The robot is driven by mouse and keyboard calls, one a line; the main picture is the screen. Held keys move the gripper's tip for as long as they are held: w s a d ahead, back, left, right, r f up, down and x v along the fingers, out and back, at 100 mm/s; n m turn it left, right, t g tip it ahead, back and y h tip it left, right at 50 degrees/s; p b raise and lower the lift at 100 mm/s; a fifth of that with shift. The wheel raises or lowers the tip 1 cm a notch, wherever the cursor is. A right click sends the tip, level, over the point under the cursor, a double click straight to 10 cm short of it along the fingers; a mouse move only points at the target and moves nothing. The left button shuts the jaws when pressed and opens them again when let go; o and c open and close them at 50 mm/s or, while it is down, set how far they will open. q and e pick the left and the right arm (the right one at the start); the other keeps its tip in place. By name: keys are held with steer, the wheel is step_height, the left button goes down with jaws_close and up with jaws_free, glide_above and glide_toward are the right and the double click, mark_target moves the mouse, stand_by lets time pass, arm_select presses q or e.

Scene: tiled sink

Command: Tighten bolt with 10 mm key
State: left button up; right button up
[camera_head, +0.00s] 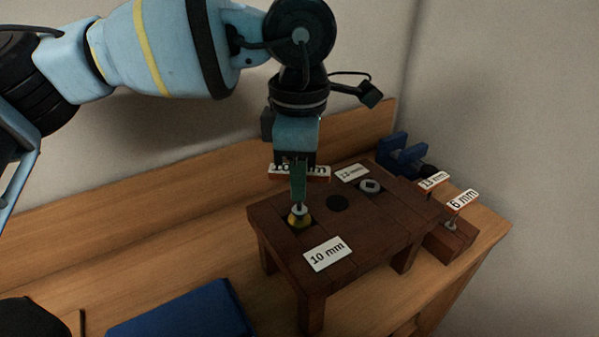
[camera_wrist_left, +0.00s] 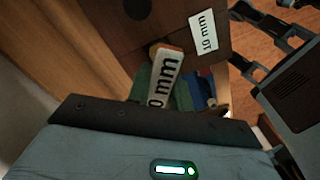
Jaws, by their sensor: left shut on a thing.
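My left gripper (camera_head: 298,190) points down over the near-left part of a dark wooden stand (camera_head: 345,228). It is shut on the 10 mm key (camera_head: 314,174), whose white label also shows in the left wrist view (camera_wrist_left: 165,76). The key's lower end is right at the yellowish bolt (camera_head: 299,222) in the stand's square recess. I cannot tell whether it is seated on the bolt. A white 10 mm card (camera_head: 327,253) lies on the stand beside that recess; it also shows in the left wrist view (camera_wrist_left: 203,31). My right gripper is not seen.
A grey bolt head (camera_head: 370,186) sits further right on the stand, near another card (camera_head: 352,173). The 13 mm key (camera_head: 433,180) and 6 mm key (camera_head: 462,199) stand at the right. A blue vise-like object (camera_head: 400,155) is behind. A blue object (camera_head: 185,313) lies front left.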

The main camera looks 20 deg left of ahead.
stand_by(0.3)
arm_select(q)
steer(key=m, duration=0.6)
steer(key=shift+m, duration=0.3)
steer(key=m, duration=0.4)
steer(key=shift+r+m+b, duration=0.1)
steer(key=shift+m+b, duration=0.2)
steer(key=shift+m, duration=0.8)
steer(key=o, duration=1)
